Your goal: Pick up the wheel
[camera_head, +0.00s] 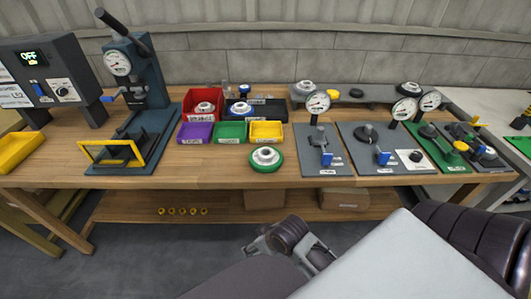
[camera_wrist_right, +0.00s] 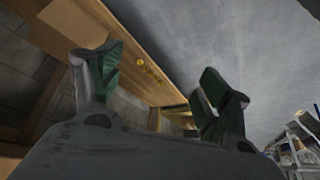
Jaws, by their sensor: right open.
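A wheel (camera_head: 265,158) with a green rim and a pale metal hub lies flat on the wooden workbench (camera_head: 215,172), near its front edge and in front of the yellow bin. My right gripper (camera_head: 285,240) is in front of the bench, apart from the wheel and nearer to me. In the wrist view its two green-padded fingers (camera_wrist_right: 160,85) are spread with nothing between them. The wheel cannot be made out in the wrist view. My left gripper is not in view.
Red (camera_head: 201,104), purple (camera_head: 195,133), green (camera_head: 230,132) and yellow (camera_head: 266,132) bins stand behind the wheel. A press (camera_head: 140,75) stands left; grey gauge plates (camera_head: 319,150) stand right. A lower shelf (camera_head: 230,213) holds boxes and small yellow rings.

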